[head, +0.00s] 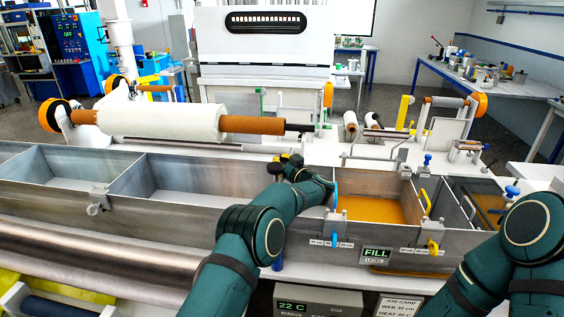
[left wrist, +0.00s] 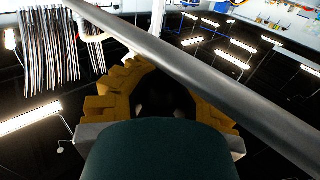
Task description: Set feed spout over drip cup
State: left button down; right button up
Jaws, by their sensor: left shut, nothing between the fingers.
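My left gripper (head: 284,165) is over the steel bath, near the back wall of its long middle compartment. Its dark and yellow fingers are small there and partly behind my wrist. In the left wrist view the yellow-brown fingers (left wrist: 165,95) are shut with nothing held. A grey metal bar (left wrist: 200,62) crosses close in front of them; I cannot tell what it belongs to, or whether they touch. I cannot make out the feed spout or the drip cup for certain in either view. My right arm is at the lower right; its gripper is out of the picture.
The steel bath (head: 165,209) has several compartments; one holds amber resin (head: 372,208). A blue handle (head: 335,196) and a yellow handle (head: 425,201) stand at its dividers. A FILL display (head: 377,254) is on the front. A white roll (head: 165,122) lies behind the bath.

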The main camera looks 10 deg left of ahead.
pick_arm(q)
jog(key=shift+r, duration=0.15)
jog(key=c, duration=0.8)
grip_release()
jog(key=shift+s+r, duration=0.1)
jog(key=shift+s, duration=0.05)
jog(key=v, duration=1.2)
jog(key=shift+d, duration=0.1)
jog(key=shift+f, duration=0.2)
